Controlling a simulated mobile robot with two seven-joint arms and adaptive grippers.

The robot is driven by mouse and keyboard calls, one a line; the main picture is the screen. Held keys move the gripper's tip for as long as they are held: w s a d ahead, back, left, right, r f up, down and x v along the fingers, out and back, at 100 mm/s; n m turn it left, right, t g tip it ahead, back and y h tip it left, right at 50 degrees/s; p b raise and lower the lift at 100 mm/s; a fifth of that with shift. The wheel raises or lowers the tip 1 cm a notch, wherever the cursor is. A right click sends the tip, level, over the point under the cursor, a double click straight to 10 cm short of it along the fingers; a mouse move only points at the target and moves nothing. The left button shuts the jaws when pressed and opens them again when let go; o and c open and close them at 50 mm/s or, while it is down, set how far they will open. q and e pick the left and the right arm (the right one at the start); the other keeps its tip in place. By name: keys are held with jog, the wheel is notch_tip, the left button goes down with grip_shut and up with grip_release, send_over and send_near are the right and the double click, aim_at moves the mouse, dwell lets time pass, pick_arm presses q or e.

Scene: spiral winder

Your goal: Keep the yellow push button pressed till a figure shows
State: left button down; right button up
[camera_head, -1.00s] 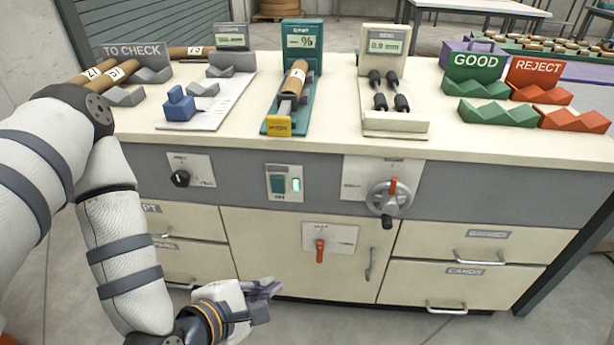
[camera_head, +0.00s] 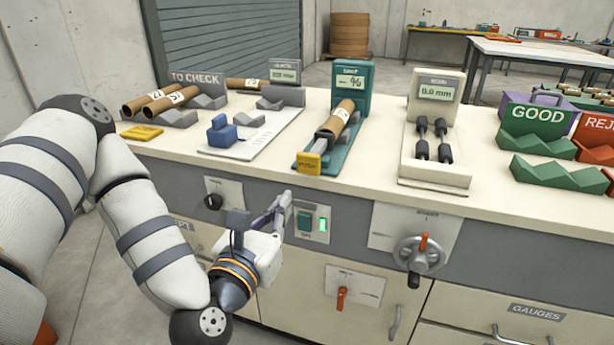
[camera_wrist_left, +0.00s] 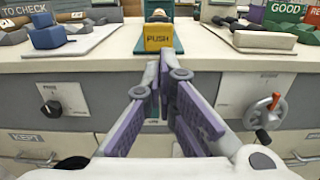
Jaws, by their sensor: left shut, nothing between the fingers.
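The yellow push button (camera_head: 309,163) sits at the front end of the teal meter (camera_head: 351,80), whose display reads "– %" with no figure. A brown tube (camera_head: 339,118) rests on this meter behind the button. In the left wrist view the yellow button (camera_wrist_left: 158,39), marked PUSH, stands straight ahead beyond the fingertips. My left gripper (camera_head: 283,200) is shut and empty, below the bench top's front edge and apart from the button. It also shows in the left wrist view (camera_wrist_left: 167,65). My right gripper is not in view.
A blue-handled gauge (camera_head: 222,132) stands left of the meter and a cream gauge (camera_head: 436,150) right of it. Brown tubes (camera_head: 160,101) lie on the TO CHECK rests. A handwheel (camera_head: 418,256) and a lit switch (camera_head: 313,221) are on the bench front.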

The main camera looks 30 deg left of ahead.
aim_at(309, 167)
pick_arm(q)
jog(key=x, duration=1.2)
jog(key=shift+f, duration=0.15)
jog(key=shift+w, duration=0.1)
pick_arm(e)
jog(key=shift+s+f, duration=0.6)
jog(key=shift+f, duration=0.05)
